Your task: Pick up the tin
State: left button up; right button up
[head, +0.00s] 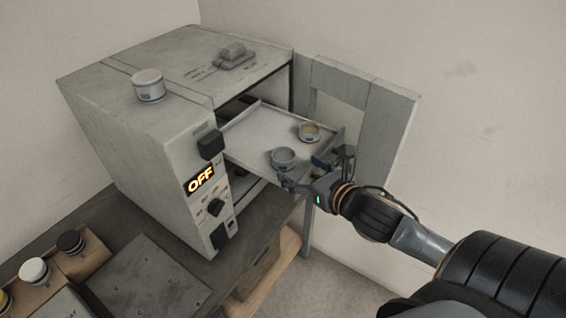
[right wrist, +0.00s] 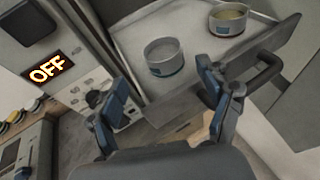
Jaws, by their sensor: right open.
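Two open tins stand on the pulled-out tray (head: 252,133) of the grey oven. The nearer tin (head: 283,158) is grey with a blue label and looks empty or pale inside; it also shows in the right wrist view (right wrist: 164,57). The farther tin (head: 309,132) holds something yellowish and shows at the top right of the right wrist view (right wrist: 229,19). A third, lidded-looking tin (head: 149,85) stands on top of the oven. My right gripper (head: 302,172) is open and empty, just in front of the tray's front edge, near the nearer tin. My left gripper is not in view.
The oven (head: 150,140) shows a lit OFF display (head: 200,180). Its door (head: 385,130) stands open at the right. The tray has a raised front lip and a handle (right wrist: 268,72). Knobs or jars (head: 70,242) stand on the bench at lower left.

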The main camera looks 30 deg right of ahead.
aim_at(278, 153)
jog(key=x, duration=0.3)
jog(key=shift+w+r+p, duration=0.1)
jog(key=shift+w+p, duration=0.05)
jog(key=shift+p, duration=0.2)
jog(key=shift+w+p, duration=0.3)
jog(key=p+x, duration=0.1)
jog(key=x, duration=0.3)
jog(key=shift+w+d+p, duration=0.2)
jog(key=shift+w+p, duration=0.1)
jog(key=shift+p, duration=0.1)
jog(key=shift+s, duration=0.1)
jog(key=c, duration=1.3)
